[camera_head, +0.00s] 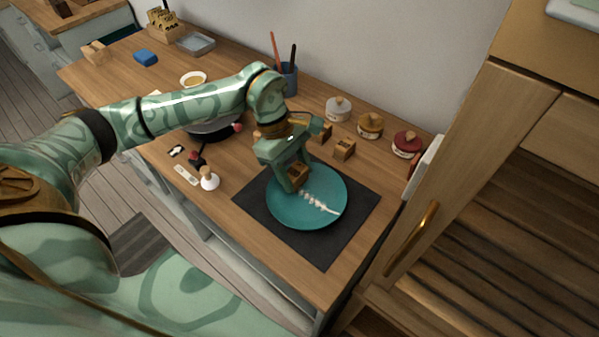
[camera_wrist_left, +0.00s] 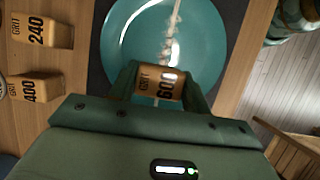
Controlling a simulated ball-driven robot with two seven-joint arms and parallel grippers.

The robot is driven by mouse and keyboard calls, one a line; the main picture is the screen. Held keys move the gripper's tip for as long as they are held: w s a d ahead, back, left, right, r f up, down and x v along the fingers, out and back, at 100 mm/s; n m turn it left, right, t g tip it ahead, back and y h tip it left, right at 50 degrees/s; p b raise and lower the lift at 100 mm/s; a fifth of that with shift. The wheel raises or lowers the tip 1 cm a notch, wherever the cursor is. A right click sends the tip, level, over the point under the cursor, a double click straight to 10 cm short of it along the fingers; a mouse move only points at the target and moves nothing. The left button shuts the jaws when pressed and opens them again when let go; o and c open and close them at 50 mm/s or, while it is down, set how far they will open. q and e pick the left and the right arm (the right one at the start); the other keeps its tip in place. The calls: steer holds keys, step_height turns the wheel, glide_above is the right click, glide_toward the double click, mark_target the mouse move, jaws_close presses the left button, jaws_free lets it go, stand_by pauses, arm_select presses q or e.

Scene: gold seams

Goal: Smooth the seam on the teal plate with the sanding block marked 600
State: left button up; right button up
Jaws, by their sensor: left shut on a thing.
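The teal plate (camera_head: 328,211) lies on a dark mat with a pale, broken seam line across it; it also shows in the left wrist view (camera_wrist_left: 125,45). My left gripper (camera_head: 293,180) is over the upper left part of the plate. It is shut on the sanding block marked 600 (camera_wrist_left: 161,84), whose label reads GRIT 600. The block also shows in the head view (camera_head: 298,175), at one end of the visible seam. I cannot tell whether it touches the plate. My right gripper is not in view.
The 400 block (camera_wrist_left: 36,88) and the 240 block (camera_wrist_left: 43,30) stand beside the mat (camera_head: 255,208). Three lidded jars, including a red one (camera_head: 406,144), line the wall. A cup with tools (camera_head: 287,77) stands behind my arm.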

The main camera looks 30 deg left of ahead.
arm_select(q)
steer(key=shift+f+b, duration=0.5)
steer(key=shift+f, duration=0.35)
steer(key=shift+s+r+p, duration=0.2)
steer(key=shift+s+p, duration=0.3)
steer(key=shift+s, duration=0.05)
steer(key=shift+f, duration=0.1)
steer(key=shift+w+f+b, duration=0.1)
steer(key=shift+w+b, duration=0.2)
steer(key=shift+w, duration=0.05)
steer(key=shift+s, duration=0.15)
